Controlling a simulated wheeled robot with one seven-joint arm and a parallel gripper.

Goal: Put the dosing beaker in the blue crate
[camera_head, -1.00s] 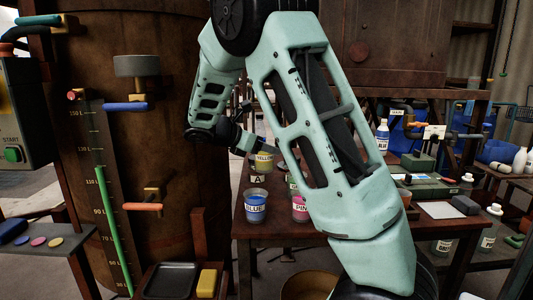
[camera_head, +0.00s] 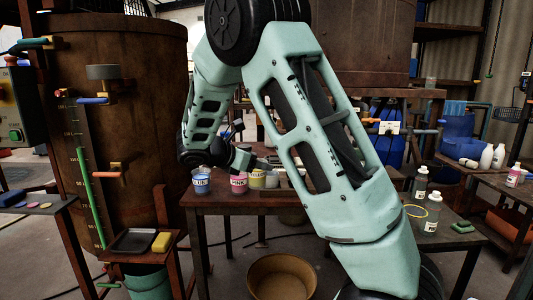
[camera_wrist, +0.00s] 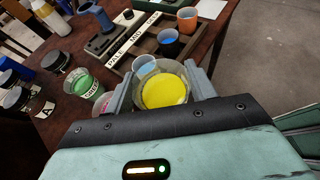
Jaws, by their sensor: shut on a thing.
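In the wrist view my gripper (camera_wrist: 162,92) is shut on a clear beaker (camera_wrist: 187,73) with yellow contents, one finger on each side. I take it for the dosing beaker; no label on it shows. In the head view my gripper (camera_head: 257,161) is small and dark over the table, and I cannot make out the held beaker clearly. A blue container (camera_head: 457,128) stands at the far right of the head view. It may be the blue crate; its inside is not clear.
Blue (camera_head: 201,182) and pink (camera_head: 238,184) cups stand along the table's near edge. A rack (camera_wrist: 112,68), a green-labelled cup (camera_wrist: 82,86) and dark-lidded jars (camera_wrist: 55,62) are near my gripper. A brown tub (camera_head: 281,278) is on the floor. A rusty vat stands left.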

